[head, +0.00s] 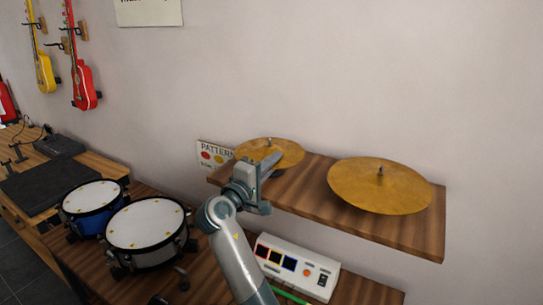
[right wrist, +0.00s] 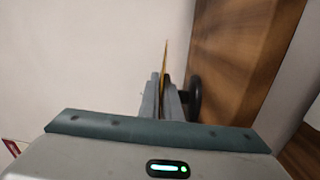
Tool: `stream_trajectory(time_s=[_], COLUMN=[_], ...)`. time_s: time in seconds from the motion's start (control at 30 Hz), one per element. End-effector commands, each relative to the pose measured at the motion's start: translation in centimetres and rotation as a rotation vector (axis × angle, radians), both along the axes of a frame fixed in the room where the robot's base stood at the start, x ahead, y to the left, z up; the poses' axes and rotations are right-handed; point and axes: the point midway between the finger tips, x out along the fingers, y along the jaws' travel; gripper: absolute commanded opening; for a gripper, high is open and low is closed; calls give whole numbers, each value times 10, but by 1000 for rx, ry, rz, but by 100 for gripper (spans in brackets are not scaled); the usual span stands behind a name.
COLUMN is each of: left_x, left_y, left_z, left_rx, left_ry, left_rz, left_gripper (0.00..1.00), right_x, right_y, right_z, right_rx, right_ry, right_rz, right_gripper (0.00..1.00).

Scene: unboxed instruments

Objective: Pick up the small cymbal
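The small cymbal (head: 270,151), a golden disc, is at the left end of the wooden wall shelf, smaller than the large cymbal (head: 380,187) at the right end. My right gripper (head: 268,166) reaches it from the front, its fingers overlapping the near part of the disc. In the right wrist view the fingers (right wrist: 163,92) are close together, with the small cymbal (right wrist: 165,60) seen edge-on as a thin gold strip between them. The gripper looks shut on its rim. The underside of the small cymbal is hidden in the head view. My left gripper is not in view.
The shelf (head: 315,205) sticks out from the wall, above a white control box (head: 294,263). A blue drum (head: 93,205) and a white-topped drum (head: 147,227) stand on the lower table. A pattern card (head: 213,155) is behind the small cymbal. Guitars hang at far left.

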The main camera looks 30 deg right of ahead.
Motion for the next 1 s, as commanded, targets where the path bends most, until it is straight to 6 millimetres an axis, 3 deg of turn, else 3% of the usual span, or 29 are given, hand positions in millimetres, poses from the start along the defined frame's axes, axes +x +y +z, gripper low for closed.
stream_trajectory(time_s=[0.27,0.47,1.0], left_x=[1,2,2], left_y=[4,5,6], left_z=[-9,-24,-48], left_rx=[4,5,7], left_ry=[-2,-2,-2], left_rz=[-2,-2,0], left_gripper=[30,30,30], right_x=[0,0,-72], right_y=[0,0,-68], right_z=[12,40,98], right_rx=[2,3,1], right_ry=[-2,-6,-5], right_rz=[0,0,-1], right_gripper=[0,0,0])
